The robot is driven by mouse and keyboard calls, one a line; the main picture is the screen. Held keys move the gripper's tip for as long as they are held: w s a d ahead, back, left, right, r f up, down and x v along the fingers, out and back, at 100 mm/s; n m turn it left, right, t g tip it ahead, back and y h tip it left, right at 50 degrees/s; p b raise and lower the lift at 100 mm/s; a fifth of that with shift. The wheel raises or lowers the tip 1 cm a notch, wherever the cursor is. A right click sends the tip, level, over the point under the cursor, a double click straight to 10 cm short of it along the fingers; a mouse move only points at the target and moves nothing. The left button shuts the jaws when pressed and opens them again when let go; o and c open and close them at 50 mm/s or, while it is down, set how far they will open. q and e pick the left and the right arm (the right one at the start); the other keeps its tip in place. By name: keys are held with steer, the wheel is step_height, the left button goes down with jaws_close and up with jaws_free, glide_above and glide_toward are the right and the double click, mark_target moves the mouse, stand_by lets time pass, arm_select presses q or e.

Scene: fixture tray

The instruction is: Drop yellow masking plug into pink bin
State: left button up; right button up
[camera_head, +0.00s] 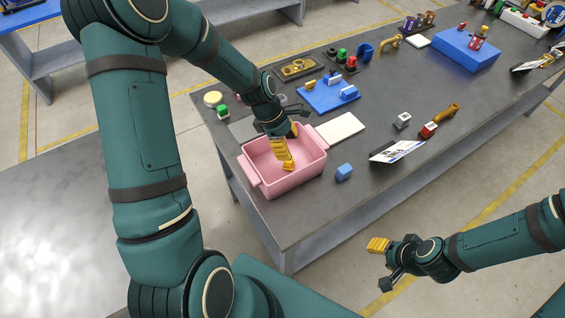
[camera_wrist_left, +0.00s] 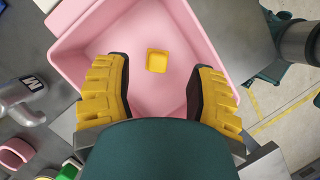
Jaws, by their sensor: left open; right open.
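The pink bin (camera_head: 309,170) stands at the near left corner of the dark table. It fills much of the left wrist view (camera_wrist_left: 200,42). My left gripper (camera_head: 286,149) is over the bin with its yellow fingers spread apart and pointing down into it. In the left wrist view the yellow masking plug (camera_wrist_left: 156,61) shows against the bin's floor, between the fingertips and touching neither. I cannot tell whether it rests flat on the floor. My right gripper (camera_head: 384,262) is open and empty, off the table's near side.
A blue block (camera_head: 344,172) lies just right of the bin, and a white plate (camera_head: 340,129) lies behind it. A blue fixture (camera_head: 328,94) with small parts stands farther back. A tilted printed card (camera_head: 397,151) sits at the table's front edge. A grey part marked M (camera_wrist_left: 22,99) is beside the bin.

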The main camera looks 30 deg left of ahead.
arm_select(q)
steer(key=v, duration=1)
steer(key=shift+a+r, duration=0.15)
steer(key=shift+r, duration=0.15)
steer(key=shift+s, duration=0.1)
arm_select(e)
steer(key=shift+s, duration=0.1)
